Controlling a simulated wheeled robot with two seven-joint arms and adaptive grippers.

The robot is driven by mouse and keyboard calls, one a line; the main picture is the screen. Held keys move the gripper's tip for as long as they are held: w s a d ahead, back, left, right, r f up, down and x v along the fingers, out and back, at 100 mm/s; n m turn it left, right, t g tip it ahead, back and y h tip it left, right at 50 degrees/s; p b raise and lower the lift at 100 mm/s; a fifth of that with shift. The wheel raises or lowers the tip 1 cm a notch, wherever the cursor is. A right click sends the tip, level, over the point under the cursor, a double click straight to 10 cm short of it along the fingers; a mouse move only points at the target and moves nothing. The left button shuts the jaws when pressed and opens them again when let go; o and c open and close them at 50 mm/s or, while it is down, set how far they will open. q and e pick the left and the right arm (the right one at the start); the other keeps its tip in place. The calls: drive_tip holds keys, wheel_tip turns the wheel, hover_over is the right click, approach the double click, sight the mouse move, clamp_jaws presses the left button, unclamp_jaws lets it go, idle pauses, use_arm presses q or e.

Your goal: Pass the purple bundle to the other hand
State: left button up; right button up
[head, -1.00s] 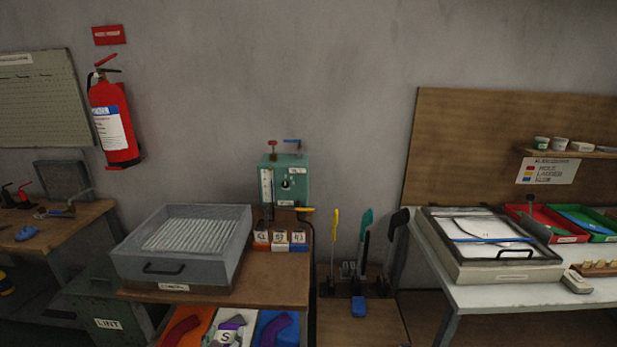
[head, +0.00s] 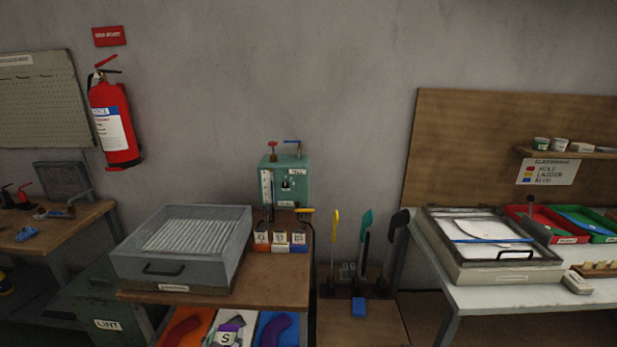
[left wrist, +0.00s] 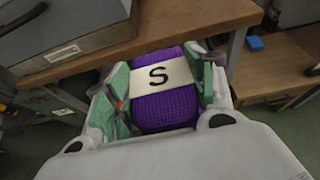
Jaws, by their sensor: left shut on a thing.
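The purple bundle (left wrist: 165,108) is a knitted block with a white band marked S, seen large in the left wrist view. My left gripper (left wrist: 160,85) is shut on it, with green fingers against its two sides. My right gripper is in neither view.
A wooden bench (head: 282,290) with a grey ribbed tray (head: 180,273) stands behind the bundle. An orange bin (head: 178,325) and a blue bin (head: 275,325) lie under the bench front. A white table (head: 480,296) with a framed tray stands at the right.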

use_arm(q)
drive_tip(key=shift+r, duration=0.1)
idle(0.3)
drive_tip(key=d+r+m+g+h, duration=0.1)
drive_tip(key=d+r+m+h, duration=0.3)
drive_tip(key=d+r, duration=0.3)
drive_tip(key=s+d+r+m+g+h, duration=0.1)
drive_tip(key=d+r+m+h, duration=0.3)
drive_tip(key=d+r, duration=0.4)
drive_tip(key=shift+r+g+h, duration=0.4)
drive_tip(key=shift+r+g, duration=0.2)
drive_tip(key=shift+r, duration=2.65)
